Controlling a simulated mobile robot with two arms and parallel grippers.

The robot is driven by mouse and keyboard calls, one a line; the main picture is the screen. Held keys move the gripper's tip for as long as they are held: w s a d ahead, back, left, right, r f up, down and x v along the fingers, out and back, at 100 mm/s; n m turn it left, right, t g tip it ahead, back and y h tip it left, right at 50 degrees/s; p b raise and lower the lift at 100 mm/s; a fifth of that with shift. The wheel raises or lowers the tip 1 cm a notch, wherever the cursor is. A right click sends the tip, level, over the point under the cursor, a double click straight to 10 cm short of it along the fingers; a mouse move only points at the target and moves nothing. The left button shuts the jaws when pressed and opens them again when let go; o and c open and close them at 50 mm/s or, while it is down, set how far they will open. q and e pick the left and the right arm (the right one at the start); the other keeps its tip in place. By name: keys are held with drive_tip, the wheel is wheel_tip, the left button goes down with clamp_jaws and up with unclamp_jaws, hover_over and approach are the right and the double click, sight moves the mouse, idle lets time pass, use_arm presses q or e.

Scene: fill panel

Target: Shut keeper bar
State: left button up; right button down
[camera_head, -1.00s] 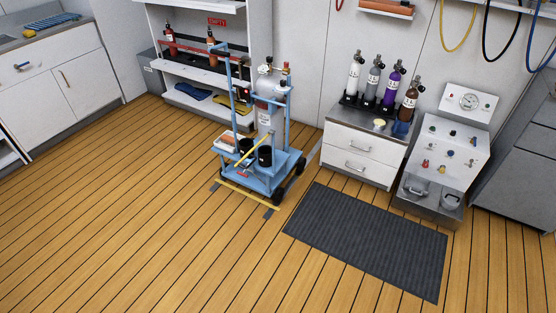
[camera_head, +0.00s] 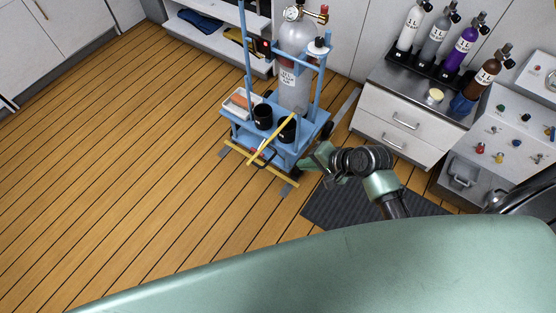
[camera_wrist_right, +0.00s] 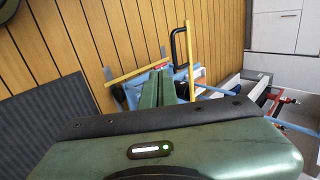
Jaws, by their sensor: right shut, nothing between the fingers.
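A blue cart (camera_head: 296,148) carries a grey cylinder (camera_head: 294,62) standing between its posts. A yellow bar (camera_head: 272,140), which looks like the keeper bar, sticks out diagonally across the cart's front, in front of two black cups. My right gripper (camera_head: 307,163) is low at the cart's front right corner. In the wrist view its green fingers (camera_wrist_right: 160,73) are together and empty, close to the cart. I cannot tell whether they touch it. My left gripper is out of view.
A second yellow bar (camera_head: 260,163) runs low along the cart's front edge. A drawer cabinet (camera_head: 400,125) with several small cylinders stands to the right, above a dark mat (camera_head: 335,207). Wooden floor (camera_head: 120,170) on the left is clear.

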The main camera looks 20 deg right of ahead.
drive_tip(key=w+a+r+b+x, duration=0.1)
drive_tip(key=x, duration=1.1)
drive_tip(key=shift+r, duration=0.2)
drive_tip(key=shift+w, duration=0.1)
